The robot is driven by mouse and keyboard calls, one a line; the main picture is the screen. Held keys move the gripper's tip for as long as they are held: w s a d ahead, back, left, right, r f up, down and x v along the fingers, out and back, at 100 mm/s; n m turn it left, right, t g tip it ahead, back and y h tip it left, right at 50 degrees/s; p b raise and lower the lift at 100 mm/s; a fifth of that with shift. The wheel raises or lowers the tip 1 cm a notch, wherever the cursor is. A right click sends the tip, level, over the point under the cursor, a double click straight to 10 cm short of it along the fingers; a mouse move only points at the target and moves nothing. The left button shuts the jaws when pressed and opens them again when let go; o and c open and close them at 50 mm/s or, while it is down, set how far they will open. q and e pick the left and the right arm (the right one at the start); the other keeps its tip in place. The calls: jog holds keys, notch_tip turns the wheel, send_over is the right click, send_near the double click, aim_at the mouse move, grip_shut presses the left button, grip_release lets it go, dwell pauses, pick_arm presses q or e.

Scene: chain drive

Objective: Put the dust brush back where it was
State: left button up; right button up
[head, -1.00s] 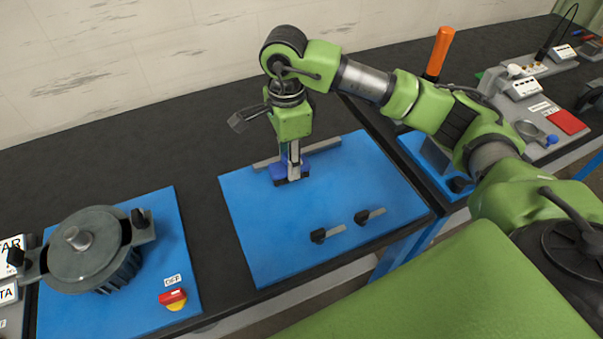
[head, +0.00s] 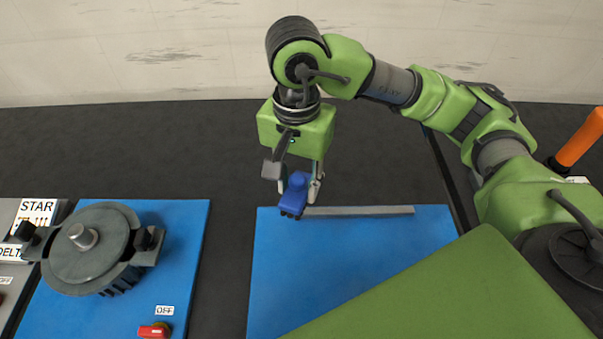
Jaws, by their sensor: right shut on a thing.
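The dust brush is the small blue block (head: 294,198) with a dark underside. My right gripper (head: 299,187) is shut on it, with a finger on each side, pointing down. The brush is at the back left edge of the middle blue mat (head: 280,270), in front of the left end of a grey bar (head: 365,210). I cannot tell whether it touches the mat or hangs just above it. My left gripper is not in view.
An orange upright handle (head: 580,137) is at the right. The dark bench behind the mats is clear. My green body hides the mat's front right.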

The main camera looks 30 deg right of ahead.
jog(key=w+d+f+p, duration=0.1)
jog(key=w+d+f, duration=0.1)
jog(key=w, duration=0.1)
jog(key=w+d+f+p, duration=0.1)
jog(key=w+d+f, duration=0.1)
jog(key=w+f, duration=0.1)
jog(key=w+d+f+p, duration=0.2)
jog(key=w+f, duration=0.1)
jog(key=shift+d, duration=0.35)
jog(key=shift+w+d+f, duration=0.1)
jog(key=shift+w+f, duration=0.05)
jog(key=shift+f, duration=0.05)
jog(key=shift+w+d+f, duration=0.15)
jog(key=shift+f, duration=0.15)
notch_tip(320, 180, down, 3)
jog(key=shift+w+r+p, duration=0.1)
jog(key=shift+p, duration=1.05)
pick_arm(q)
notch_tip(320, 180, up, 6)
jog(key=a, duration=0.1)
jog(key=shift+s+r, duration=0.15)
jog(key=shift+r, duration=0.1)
pick_arm(e)
jog(key=shift+f, duration=0.2)
